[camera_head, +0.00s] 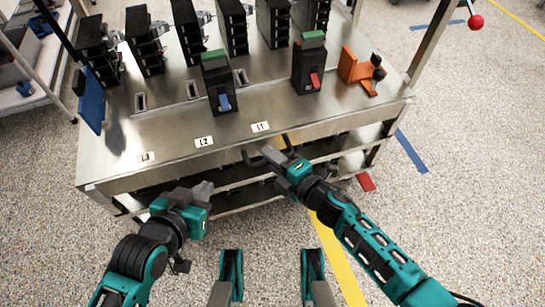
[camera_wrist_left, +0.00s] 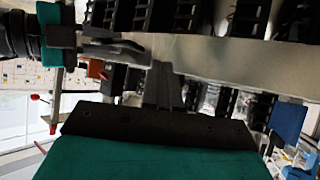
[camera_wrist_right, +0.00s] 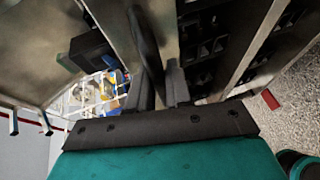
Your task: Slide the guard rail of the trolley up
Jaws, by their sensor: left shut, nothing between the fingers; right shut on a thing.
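The steel trolley (camera_head: 130,140) stands in front of me, with its front edge running across the middle of the head view. My right gripper (camera_head: 268,152) is at this front edge, below the L1 label. It is shut on a dark bar, taken as the guard rail (camera_wrist_right: 146,45), which shows as a curved length at the fingers in the right wrist view. Most of the rail is hard to make out in the head view. My left gripper (camera_head: 205,189) is shut and empty, apart from the trolley's front and below its top.
Two breakers, one with a blue lever (camera_head: 217,85) and one with a red lever (camera_head: 310,68), stand on the trolley top. An orange bracket (camera_head: 352,65) is at the right and a blue panel (camera_head: 92,102) at the left.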

